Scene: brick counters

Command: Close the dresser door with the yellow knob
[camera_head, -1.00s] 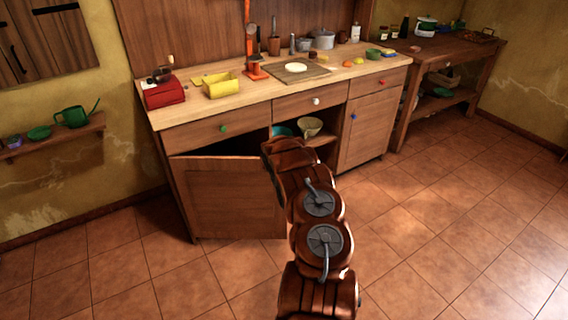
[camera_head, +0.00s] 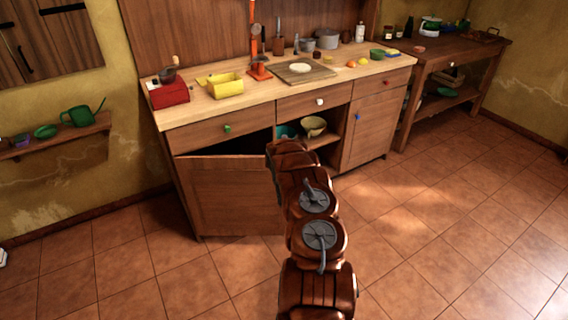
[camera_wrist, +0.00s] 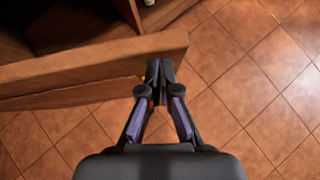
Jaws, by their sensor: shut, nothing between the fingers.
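The dresser (camera_head: 300,102) stands against the wall. Its lower left door (camera_head: 235,198) is ajar, swung outward, with a dark gap above its top edge. In the wrist view the door (camera_wrist: 70,68) crosses the left half, its free end just right of the fingertips. The head view hides the gripper.
Drawers with a green knob (camera_head: 227,128) and a white knob (camera_head: 319,101) are shut above. The right door with a blue knob (camera_head: 358,117) is shut. A bowl (camera_head: 313,126) sits in the open middle shelf. The tiled floor (camera_head: 430,225) in front is clear.

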